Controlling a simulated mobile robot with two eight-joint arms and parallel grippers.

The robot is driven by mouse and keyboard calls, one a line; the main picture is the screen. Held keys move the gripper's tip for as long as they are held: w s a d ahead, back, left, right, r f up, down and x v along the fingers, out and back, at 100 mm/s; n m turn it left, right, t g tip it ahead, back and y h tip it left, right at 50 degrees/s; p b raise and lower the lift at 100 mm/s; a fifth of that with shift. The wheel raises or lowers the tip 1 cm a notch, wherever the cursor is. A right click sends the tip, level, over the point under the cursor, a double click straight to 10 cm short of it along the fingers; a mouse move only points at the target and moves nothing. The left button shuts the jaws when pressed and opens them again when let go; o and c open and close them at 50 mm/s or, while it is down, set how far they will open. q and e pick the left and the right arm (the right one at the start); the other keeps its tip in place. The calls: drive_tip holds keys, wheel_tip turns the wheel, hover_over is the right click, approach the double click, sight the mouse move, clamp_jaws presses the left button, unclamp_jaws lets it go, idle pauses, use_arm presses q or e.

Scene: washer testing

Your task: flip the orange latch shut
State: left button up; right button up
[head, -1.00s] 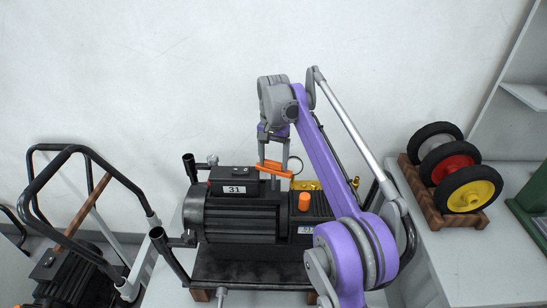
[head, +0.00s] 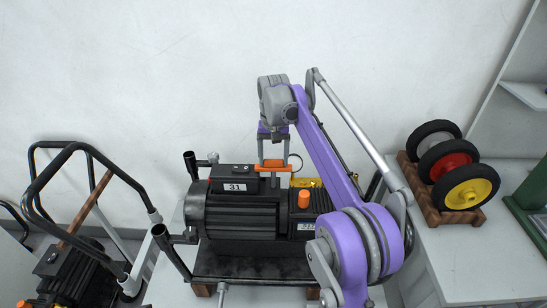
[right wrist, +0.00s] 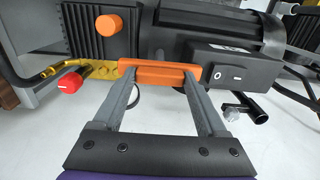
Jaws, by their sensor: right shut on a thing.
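The orange latch (head: 272,163) is a short bar at the back edge of the black pump (head: 240,218), beside the small box labelled 31. My right gripper (head: 274,170) reaches down from above and behind the pump, with its grey fingers at the bar. In the right wrist view the latch (right wrist: 160,73) spans between the two fingertips of the right gripper (right wrist: 160,82), and the fingers are shut on it. My left gripper is not in view.
An orange cap (head: 304,199) stands on the pump's top, and brass fittings with a red knob (right wrist: 70,83) are beside the latch. Wheels on a wooden rack (head: 423,190) stand at right. A black-handled cart (head: 90,210) stands at left. The wall behind is bare.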

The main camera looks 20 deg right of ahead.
drive_tip(key=o, duration=1.3)
use_arm(q)
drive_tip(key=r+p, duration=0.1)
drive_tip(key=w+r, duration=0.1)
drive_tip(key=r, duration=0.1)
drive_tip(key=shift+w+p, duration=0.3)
drive_tip(key=shift+p, duration=0.1)
use_arm(e)
wheel_tip(320, 180, up, 11)
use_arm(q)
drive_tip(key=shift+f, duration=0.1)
